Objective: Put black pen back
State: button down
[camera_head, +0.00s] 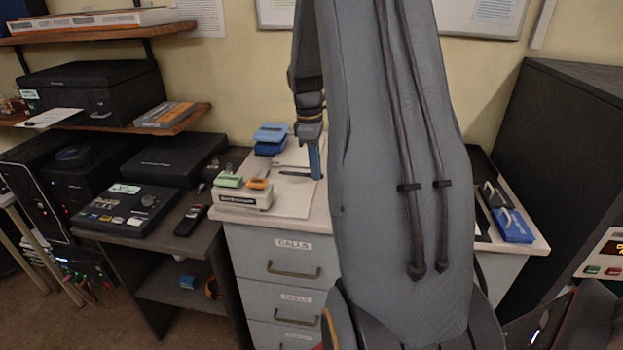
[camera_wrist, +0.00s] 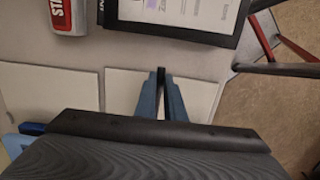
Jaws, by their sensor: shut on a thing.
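My gripper (camera_head: 315,163) reaches down over the left part of the white desk top, beside my large grey arm link. In the wrist view its two blue fingers (camera_wrist: 161,75) are closed on a slim black pen (camera_wrist: 161,90), seen nearly end-on between them. Pale sheets (camera_wrist: 125,88) lie below the fingers. In the head view a thin dark strip (camera_head: 294,174) shows just left of the fingertips; I cannot tell whether it is the held pen. Much of the desk is hidden behind my arm.
A white device (camera_head: 243,197) with green and orange items on it stands at the desk's front left. Blue stacked items (camera_head: 270,138) stand behind. A red-and-white item (camera_wrist: 69,16) and a black-framed document (camera_wrist: 180,25) show in the wrist view. A blue box (camera_head: 512,226) lies right.

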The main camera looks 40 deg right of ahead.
jog(key=shift+f+p, duration=0.5)
jog(key=shift+f, duration=1.5)
